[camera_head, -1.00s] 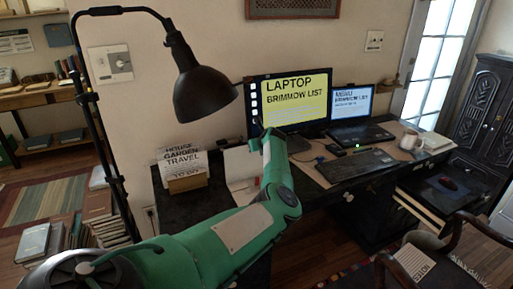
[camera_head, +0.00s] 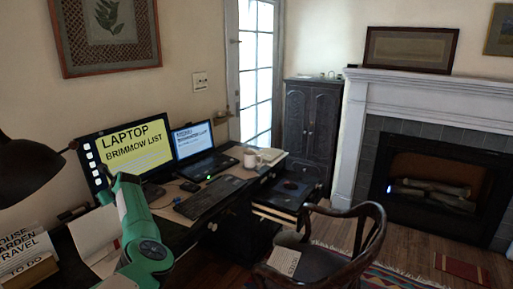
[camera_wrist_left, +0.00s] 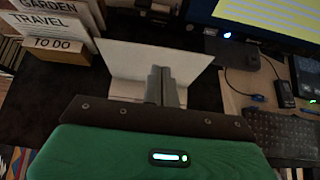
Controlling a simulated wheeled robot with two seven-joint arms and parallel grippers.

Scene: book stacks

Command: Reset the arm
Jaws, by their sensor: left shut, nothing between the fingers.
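My left arm (camera_head: 143,232) is green and reaches over the dark desk (camera_head: 185,237) from the lower left in the head view. In the left wrist view my left gripper (camera_wrist_left: 162,78) is shut with nothing between its fingers. It is over a white sheet or open booklet (camera_wrist_left: 128,62) on the desk; whether it touches is unclear. My right gripper is in neither view.
Upright cards (camera_wrist_left: 55,22) stand left of the gripper. A lamp (camera_head: 30,172) hangs at left. A wooden chair (camera_head: 325,260) stands before the desk.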

